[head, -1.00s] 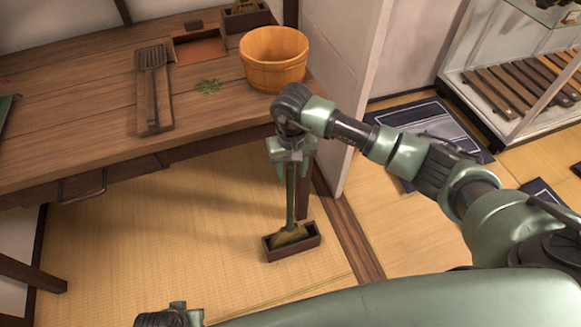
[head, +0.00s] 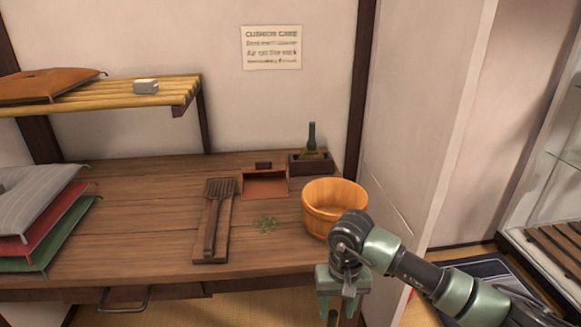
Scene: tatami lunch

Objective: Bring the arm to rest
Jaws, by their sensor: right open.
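My right arm comes in from the right. Its gripper (head: 336,304) points down in front of the table's front edge, near the wooden tub. Its jaws are open, and the fingertips are close to the bottom edge of the head view. A dark green handle end shows just between or below the fingers; the rest is cut off by the frame. My left gripper is not in view.
A white partition (head: 412,130) stands right of the table.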

